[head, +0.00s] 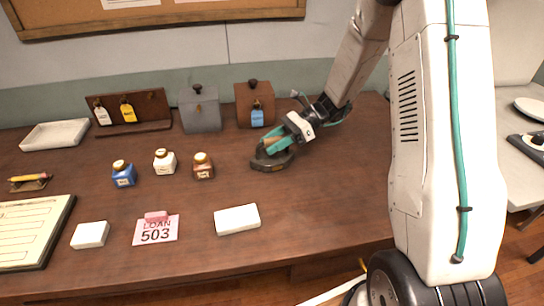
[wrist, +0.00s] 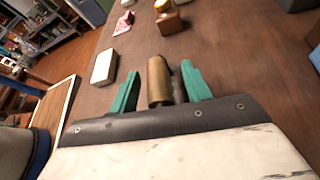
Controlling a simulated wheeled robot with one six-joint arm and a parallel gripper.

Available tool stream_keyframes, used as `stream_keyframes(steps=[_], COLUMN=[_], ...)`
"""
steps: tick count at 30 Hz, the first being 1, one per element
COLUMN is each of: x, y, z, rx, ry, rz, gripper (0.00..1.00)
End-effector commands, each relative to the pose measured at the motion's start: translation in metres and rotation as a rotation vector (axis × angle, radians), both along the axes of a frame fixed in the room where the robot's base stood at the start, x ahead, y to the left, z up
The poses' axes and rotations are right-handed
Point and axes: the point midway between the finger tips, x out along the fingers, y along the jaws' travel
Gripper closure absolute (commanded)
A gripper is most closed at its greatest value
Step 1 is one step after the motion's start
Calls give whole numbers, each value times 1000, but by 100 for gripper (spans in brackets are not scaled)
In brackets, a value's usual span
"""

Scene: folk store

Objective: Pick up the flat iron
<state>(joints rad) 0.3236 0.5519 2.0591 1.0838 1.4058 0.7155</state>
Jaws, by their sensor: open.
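The flat iron (head: 270,165) sits on the wooden desk, right of the small bottles in the head view. It has a dark base and a brownish handle. My gripper (head: 274,145) is right at the iron, with its green fingers open. In the wrist view a brass-brown cylinder, which looks like the iron's handle (wrist: 158,82), stands between the two fingers of my gripper (wrist: 160,72). A gap shows on each side of it. The iron's base is hidden in the wrist view, and the fingers partly cover the iron in the head view.
Blue (head: 123,174), cream (head: 165,161) and brown (head: 203,166) bottles stand left of the iron. A grey box (head: 200,112) and a brown box (head: 255,108) stand behind. The desk right of the iron is clear.

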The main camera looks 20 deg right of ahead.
Motion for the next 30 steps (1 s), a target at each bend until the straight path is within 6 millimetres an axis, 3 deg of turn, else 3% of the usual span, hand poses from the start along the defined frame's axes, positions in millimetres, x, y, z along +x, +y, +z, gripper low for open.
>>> stream_keyframes(steps=[2, 6, 7, 30], x=[0, 0, 0, 0], y=[0, 0, 0, -1], z=[0, 0, 0, 0], rx=[0, 0, 0, -1], ry=[0, 0, 0, -1], rz=[0, 0, 0, 0], gripper=[58, 97, 100, 100])
